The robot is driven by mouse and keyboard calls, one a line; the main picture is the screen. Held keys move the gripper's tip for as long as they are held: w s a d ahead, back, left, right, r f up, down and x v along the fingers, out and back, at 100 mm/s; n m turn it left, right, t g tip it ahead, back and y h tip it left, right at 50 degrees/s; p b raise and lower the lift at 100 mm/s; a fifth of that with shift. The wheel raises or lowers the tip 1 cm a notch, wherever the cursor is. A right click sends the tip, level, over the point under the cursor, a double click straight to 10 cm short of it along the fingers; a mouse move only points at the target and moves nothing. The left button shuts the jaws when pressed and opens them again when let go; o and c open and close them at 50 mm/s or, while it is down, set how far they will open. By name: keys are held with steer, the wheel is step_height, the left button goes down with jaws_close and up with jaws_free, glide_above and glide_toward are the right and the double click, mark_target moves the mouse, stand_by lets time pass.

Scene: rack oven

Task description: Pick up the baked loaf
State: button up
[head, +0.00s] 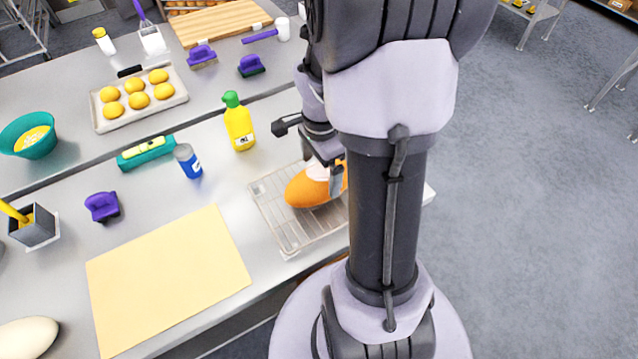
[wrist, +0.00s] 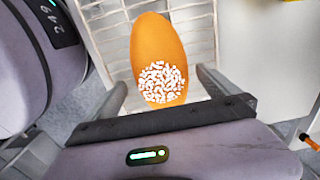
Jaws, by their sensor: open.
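The baked loaf (head: 307,190) is orange-brown and oval, lying on a wire cooling rack (head: 278,222) on the steel counter. The arm hides its right part in the head view. In the wrist view the loaf (wrist: 158,48) lies lengthwise, with white bits on its near end. My gripper (wrist: 160,88) is open, one finger on either side of the loaf's near end, with a gap on both sides. In the head view my gripper (head: 335,178) is at the loaf's right end. I cannot tell whether a finger touches it.
A tray (head: 183,97) of round buns and a teal bowl (head: 30,148) are farther back. Open floor lies to the right.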

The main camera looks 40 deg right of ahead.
step_height(320, 180, down, 5)
steer(key=b, duration=0.2)
steer(key=shift+w+f+b, duration=0.1)
steer(key=shift+f+b, duration=0.05)
steer(key=shift+b, duration=0.15)
steer(key=shift+c, duration=0.4)
steer(key=shift+r, duration=0.25)
steer(key=c, duration=1.9)
